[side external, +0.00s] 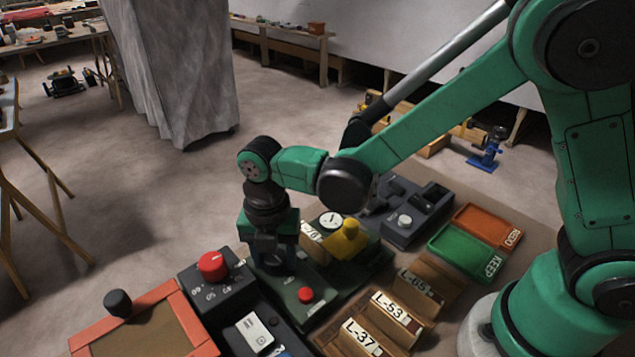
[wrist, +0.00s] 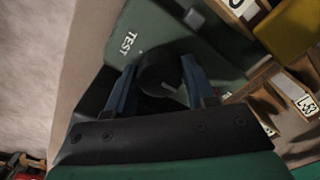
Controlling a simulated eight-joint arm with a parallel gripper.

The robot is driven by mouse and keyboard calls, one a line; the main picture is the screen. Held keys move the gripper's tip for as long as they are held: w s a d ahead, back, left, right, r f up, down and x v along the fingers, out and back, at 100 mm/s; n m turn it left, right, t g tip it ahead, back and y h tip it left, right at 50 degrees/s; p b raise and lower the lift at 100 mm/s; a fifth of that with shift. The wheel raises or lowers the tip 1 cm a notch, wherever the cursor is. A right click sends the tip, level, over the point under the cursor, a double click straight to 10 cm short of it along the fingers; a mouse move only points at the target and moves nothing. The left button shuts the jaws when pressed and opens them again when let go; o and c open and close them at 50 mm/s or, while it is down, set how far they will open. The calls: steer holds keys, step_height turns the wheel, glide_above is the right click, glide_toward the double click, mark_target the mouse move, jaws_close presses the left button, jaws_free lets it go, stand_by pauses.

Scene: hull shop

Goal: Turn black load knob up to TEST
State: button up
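The black load knob (wrist: 160,75), with a pale pointer line, sits on a green panel (wrist: 200,40) in the wrist view. The white word TEST (wrist: 129,40) is printed on the panel, up and left of the knob. My gripper (wrist: 160,82) has its two blue fingers on either side of the knob, close to it. I cannot tell whether both fingers press on it. In the side view my gripper (side external: 272,262) points down at the green box (side external: 320,310), and it hides the knob there.
A red button (side external: 305,295) is on the same green box, close to my gripper. A dark box with a red knob (side external: 212,265) stands to the left. A yellow piece (side external: 347,238) and a dial gauge (side external: 331,220) are to the right. Wooden labelled bins (side external: 395,318) stand in front.

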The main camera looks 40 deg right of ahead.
jaws_close()
